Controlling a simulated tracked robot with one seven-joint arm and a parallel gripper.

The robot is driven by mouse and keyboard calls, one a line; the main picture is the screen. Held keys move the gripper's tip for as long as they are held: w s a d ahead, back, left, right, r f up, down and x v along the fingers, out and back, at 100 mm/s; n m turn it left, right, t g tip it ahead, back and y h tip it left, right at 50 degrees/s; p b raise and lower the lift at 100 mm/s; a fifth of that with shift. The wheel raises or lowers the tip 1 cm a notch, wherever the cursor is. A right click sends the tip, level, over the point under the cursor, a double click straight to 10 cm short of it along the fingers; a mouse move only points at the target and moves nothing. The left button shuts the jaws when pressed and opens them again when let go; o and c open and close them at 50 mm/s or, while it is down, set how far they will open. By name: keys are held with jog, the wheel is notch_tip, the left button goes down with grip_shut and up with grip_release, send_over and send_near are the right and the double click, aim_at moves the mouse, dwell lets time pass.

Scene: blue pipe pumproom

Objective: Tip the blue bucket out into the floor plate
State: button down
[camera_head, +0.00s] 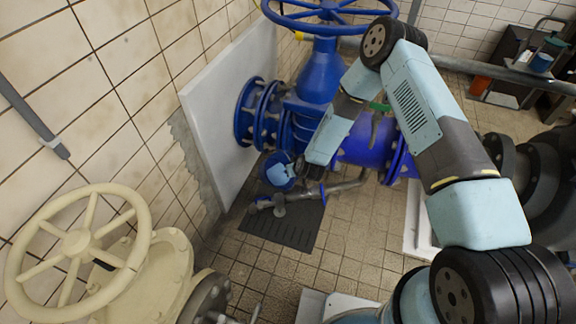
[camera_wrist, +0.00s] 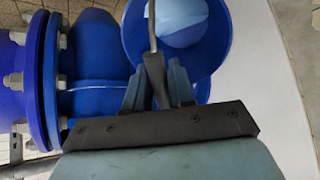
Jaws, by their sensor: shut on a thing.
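The blue bucket (camera_head: 271,180) hangs in the head view beside the blue pipe, above or just behind the dark ribbed floor plate (camera_head: 268,235). In the wrist view the bucket (camera_wrist: 221,50) fills the top right, its round opening showing a pale blue surface inside. My gripper (camera_wrist: 157,92) is shut on its thin handle, with the bucket just beyond the fingertips. In the head view the forearm hides most of the gripper. The bucket's exact tilt and height above the floor cannot be told.
A big blue valve and flanged pipe (camera_head: 321,70) stand close right of the bucket. A white wall panel (camera_head: 227,110) is close on its left. A small grey pipe with a valve (camera_head: 335,188) crosses above the plate. A cream handwheel (camera_head: 80,240) stands front left.

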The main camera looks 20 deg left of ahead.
jog(key=shift+s+d+f+y, duration=0.2)
jog(key=shift+s+d+y, duration=0.1)
jog(key=shift+s+d, duration=0.2)
jog(key=s+d+f+t+y, duration=0.2)
jog(key=d+f+t+y, duration=0.1)
jog(key=f, duration=0.3)
jog(key=s+d+f+m+t+y, duration=0.1)
jog(key=s+d+f+t+y, duration=0.1)
jog(key=f, duration=0.5)
jog(key=shift+s+d+t+y, duration=0.2)
jog(key=shift+d+t+y, duration=0.2)
jog(key=shift+d+y, duration=0.35)
dwell(1.3)
dwell(0.3)
dwell(1.3)
